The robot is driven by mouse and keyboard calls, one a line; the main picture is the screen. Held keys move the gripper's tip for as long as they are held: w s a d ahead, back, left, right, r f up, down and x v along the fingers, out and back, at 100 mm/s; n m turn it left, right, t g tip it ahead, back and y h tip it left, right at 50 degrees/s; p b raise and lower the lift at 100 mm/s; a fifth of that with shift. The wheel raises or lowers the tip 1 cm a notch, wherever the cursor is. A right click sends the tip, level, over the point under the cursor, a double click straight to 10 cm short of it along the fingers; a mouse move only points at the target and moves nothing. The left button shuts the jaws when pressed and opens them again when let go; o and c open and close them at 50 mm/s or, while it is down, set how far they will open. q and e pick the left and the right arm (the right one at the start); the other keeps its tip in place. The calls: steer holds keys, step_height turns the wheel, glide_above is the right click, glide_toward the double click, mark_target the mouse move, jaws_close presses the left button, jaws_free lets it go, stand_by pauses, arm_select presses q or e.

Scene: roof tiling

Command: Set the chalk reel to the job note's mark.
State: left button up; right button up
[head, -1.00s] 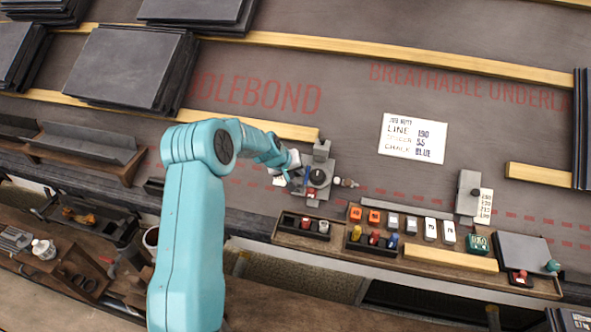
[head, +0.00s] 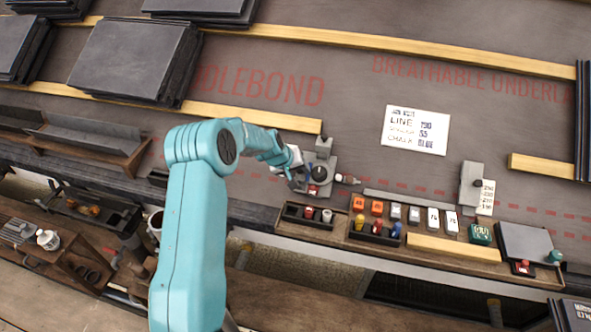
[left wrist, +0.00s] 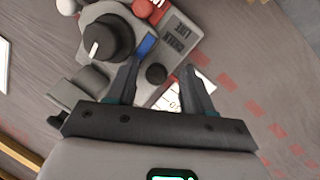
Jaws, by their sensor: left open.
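The chalk reel (head: 320,174) is a grey device on the dark roof sheet, partly covered by my left gripper (head: 298,182) in the head view. In the left wrist view the reel (left wrist: 72,92) shows a large black knob (left wrist: 108,38) with a white pointer, a small blue window (left wrist: 147,45), a "CHALK LINE" label and a small black knob (left wrist: 156,74). My left gripper (left wrist: 160,84) is open, its fingers on either side of that small knob; contact is unclear. The job note (head: 415,130) is a white card with a LINE number, 55 and CHALK BLUE; the line number is blurred. My right gripper is out of view.
A wooden tray (head: 468,262) holds orange and white blocks, small coloured bottles and a wood strip. A grey post with a number card (head: 486,198) stands to the right. Slate stacks (head: 135,62) lie at upper left. Wooden battens (head: 400,47) cross the roof.

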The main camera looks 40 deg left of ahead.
arm_select(q)
steer(key=p+v, duration=0.2)
steer(key=v, duration=1.4)
steer(key=shift+s, duration=0.15)
